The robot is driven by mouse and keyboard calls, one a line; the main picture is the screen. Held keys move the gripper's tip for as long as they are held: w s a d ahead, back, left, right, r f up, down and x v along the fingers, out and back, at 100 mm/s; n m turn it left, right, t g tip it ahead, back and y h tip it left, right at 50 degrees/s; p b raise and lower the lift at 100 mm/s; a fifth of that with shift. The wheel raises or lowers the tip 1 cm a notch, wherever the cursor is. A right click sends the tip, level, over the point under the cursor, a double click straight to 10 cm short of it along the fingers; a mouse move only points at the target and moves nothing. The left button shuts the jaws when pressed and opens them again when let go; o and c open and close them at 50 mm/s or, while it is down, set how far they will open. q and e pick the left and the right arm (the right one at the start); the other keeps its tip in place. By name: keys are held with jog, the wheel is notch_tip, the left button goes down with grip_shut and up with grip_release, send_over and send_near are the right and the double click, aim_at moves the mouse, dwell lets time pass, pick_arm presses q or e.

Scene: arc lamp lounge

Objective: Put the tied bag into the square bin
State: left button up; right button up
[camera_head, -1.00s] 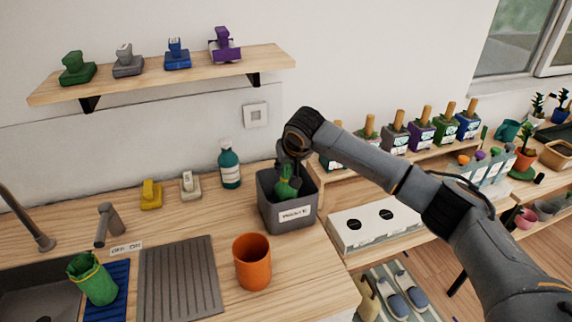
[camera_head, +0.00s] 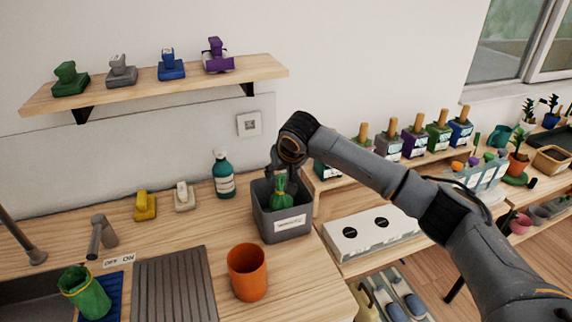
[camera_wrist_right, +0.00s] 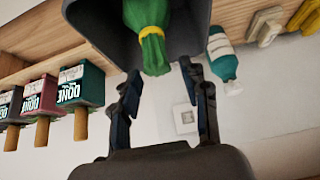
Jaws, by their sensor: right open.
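The tied bag (camera_head: 280,190) is green with a yellow tie. It sits inside the square bin (camera_head: 290,223), a grey open-topped bin with a white label, and its knotted top shows at the rim. In the right wrist view the bag (camera_wrist_right: 150,35) hangs into the picture from the bin (camera_wrist_right: 192,22), beyond the fingertips. My right gripper (camera_wrist_right: 160,85) is open and empty, its two fingers apart with clear space between them and the bag. In the head view it is just above and behind the bag, partly hidden by its own wrist. My left gripper is out of view.
An orange cup (camera_head: 247,272) stands in front of the bin, left of it. A teal bottle (camera_head: 223,175) stands behind it. A white box (camera_head: 375,232) is on the lower shelf to the right. A green bag-like container (camera_head: 88,292) is by the sink.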

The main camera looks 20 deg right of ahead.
jog(key=b+v, duration=0.1)
jog(key=v, duration=1)
jog(key=shift+b, duration=0.35)
jog(key=shift+f, duration=0.1)
